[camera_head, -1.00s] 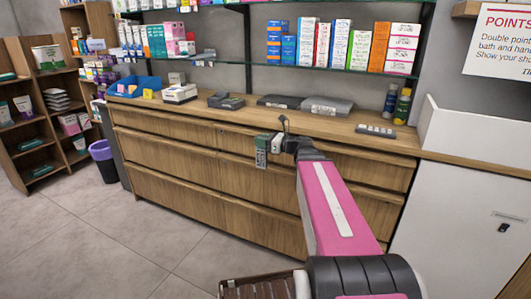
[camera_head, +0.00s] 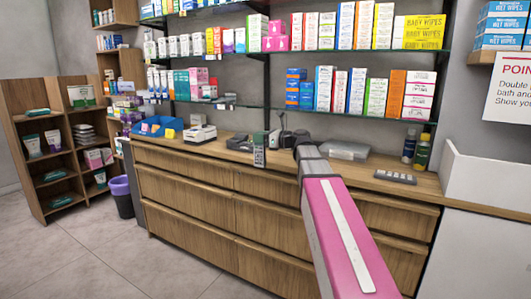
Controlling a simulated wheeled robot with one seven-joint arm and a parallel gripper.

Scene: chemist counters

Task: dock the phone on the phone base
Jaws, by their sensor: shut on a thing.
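The phone (camera_head: 259,151), a slim grey-green handset with a keypad, is held upright at the end of my pink arm. My gripper (camera_head: 271,139) is shut on it; the fingers are small and partly hidden by the wrist. The likely phone base (camera_head: 238,143), a low dark grey unit, sits on the wooden counter, just left of the phone in the picture. The phone partly overlaps the counter's front edge in this view. I cannot tell its exact height or distance from the base.
A white boxy device (camera_head: 199,134) and a blue bin (camera_head: 160,126) stand left on the counter. A grey box (camera_head: 345,150) and a keypad-like device (camera_head: 395,177) are to the right, with bottles (camera_head: 422,152) beyond. Glass shelves (camera_head: 300,108) of boxes hang above.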

